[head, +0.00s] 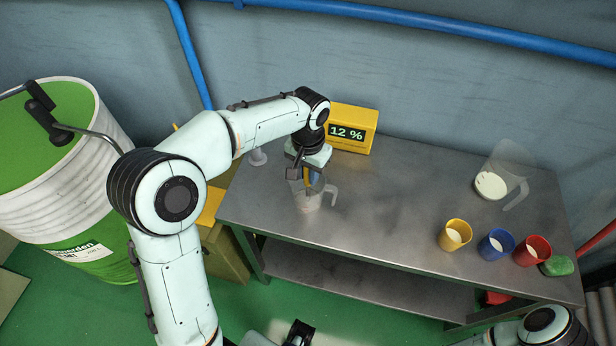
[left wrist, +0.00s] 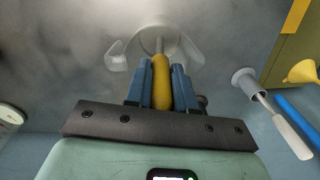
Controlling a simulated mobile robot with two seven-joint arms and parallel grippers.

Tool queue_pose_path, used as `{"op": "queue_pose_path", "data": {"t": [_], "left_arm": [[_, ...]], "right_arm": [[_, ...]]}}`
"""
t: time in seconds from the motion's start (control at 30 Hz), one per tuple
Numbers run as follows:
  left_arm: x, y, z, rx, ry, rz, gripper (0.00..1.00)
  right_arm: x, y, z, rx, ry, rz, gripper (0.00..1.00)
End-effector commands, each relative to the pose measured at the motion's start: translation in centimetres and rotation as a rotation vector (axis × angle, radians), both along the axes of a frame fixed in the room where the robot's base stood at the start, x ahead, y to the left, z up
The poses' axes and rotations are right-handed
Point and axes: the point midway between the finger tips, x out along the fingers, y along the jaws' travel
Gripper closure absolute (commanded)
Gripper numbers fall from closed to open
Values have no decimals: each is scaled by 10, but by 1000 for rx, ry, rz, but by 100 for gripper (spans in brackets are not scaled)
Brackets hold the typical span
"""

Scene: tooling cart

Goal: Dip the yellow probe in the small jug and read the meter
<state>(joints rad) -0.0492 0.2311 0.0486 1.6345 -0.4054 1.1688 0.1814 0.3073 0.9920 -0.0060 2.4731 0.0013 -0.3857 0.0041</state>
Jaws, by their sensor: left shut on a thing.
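My left gripper (head: 308,182) is shut on the yellow probe (left wrist: 161,84) and points down over the small clear jug (head: 312,203). In the left wrist view the probe's yellow handle sits between the blue fingers, and its thin metal shaft reaches into the jug mouth (left wrist: 182,48). Whether the tip touches the pale contents is hard to tell. The jug stands upright on the bench with its handle to the right.
The grey metal bench (head: 390,215) is clear in the middle. At its right are a large clear jug (head: 497,182), a yellow cup (head: 454,236), a blue cup (head: 496,244), a red cup (head: 532,251) and a green lump (head: 557,266). A white holder (head: 258,157) stands left of the small jug.

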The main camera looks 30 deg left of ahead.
Motion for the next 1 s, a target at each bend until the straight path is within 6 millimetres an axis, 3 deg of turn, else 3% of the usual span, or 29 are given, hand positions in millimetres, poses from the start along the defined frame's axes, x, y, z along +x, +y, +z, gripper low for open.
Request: {"op": "queue_pose_path", "data": {"t": [1.0], "left_arm": [[2, 0, 87, -1, -4, 0, 100]], "right_arm": [[41, 0, 67, 0, -46, 0, 56]]}}
